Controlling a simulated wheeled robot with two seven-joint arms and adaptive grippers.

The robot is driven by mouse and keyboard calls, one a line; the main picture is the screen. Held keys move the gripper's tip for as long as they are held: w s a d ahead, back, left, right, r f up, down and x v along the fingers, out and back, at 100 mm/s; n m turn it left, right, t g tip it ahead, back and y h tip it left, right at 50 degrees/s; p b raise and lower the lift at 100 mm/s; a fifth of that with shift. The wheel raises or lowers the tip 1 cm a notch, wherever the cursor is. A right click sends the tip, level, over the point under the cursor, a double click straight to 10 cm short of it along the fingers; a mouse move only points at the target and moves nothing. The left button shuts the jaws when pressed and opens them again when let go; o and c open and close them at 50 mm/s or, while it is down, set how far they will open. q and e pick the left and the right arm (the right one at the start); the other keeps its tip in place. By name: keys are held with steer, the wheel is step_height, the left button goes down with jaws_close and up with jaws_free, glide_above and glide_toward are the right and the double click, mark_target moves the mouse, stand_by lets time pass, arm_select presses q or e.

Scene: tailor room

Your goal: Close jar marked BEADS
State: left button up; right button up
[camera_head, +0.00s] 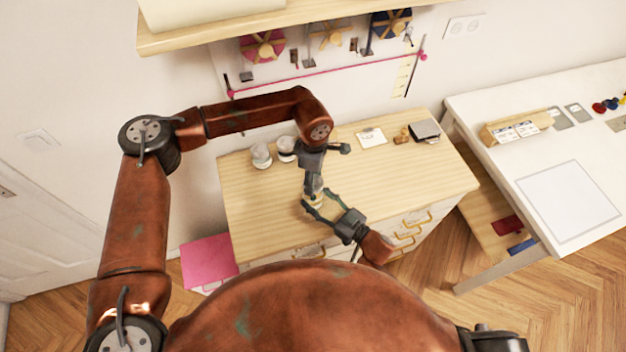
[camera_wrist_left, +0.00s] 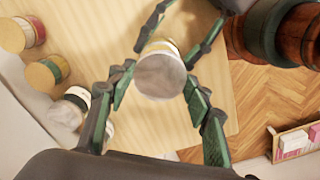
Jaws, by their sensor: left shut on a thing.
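A jar (camera_head: 319,202) stands near the front of the wooden dresser top, with a pale yellow band showing. My left gripper (camera_head: 314,190) comes down over it from above. In the left wrist view its fingers are on either side of a round grey lid (camera_wrist_left: 160,76) and shut on it. The lid is over the jar's mouth; I cannot tell whether it is seated. My right gripper (camera_head: 322,204) reaches in from the lower right, its fingers around the jar body (camera_wrist_left: 164,45) and seemingly closed on it. The label is not readable.
Other jars (camera_head: 261,155) stand at the back left of the dresser top (camera_head: 255,205). A card (camera_head: 371,137), small wooden items and a dark box (camera_head: 425,130) lie at the back right. A white table (camera_head: 500,115) stands to the right. A shelf (camera_head: 210,28) hangs above.

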arm_select(q)
steer(key=shift+f, duration=0.9)
steer(key=shift+f, duration=0.9)
steer(key=shift+f, duration=0.55)
